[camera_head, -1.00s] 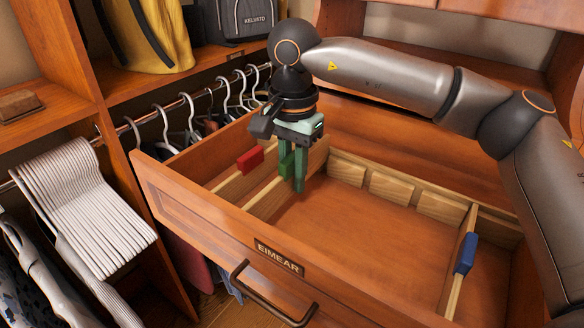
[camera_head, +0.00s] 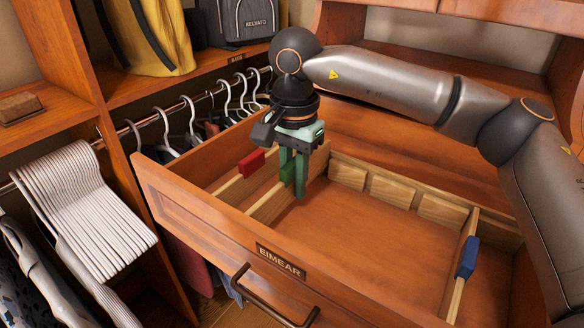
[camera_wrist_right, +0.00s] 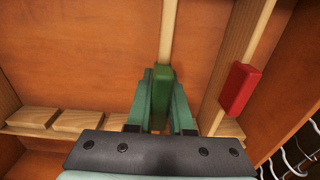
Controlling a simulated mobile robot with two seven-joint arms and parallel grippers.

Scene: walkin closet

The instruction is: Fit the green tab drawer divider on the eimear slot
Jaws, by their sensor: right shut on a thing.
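The green tab (camera_head: 287,171) of a pale wooden divider (camera_head: 264,208) is between the fingers of my right gripper (camera_head: 299,177), which is shut on it. The divider runs front to back in the left part of the open drawer, behind the EIMEAR label (camera_head: 281,262). In the right wrist view the green tab (camera_wrist_right: 161,92) sits between the two green fingers, and the divider (camera_wrist_right: 168,32) extends upward from it. My gripper hides part of the divider and its far end, so I cannot tell whether it is fully seated. My left gripper is not in view.
A red-tab divider (camera_head: 251,162) stands to the left and a blue-tab divider (camera_head: 467,257) to the right. Wooden slot blocks (camera_head: 391,189) line the drawer's back wall. The drawer's middle is bare. Hangers (camera_head: 190,125) hang close beyond its left side.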

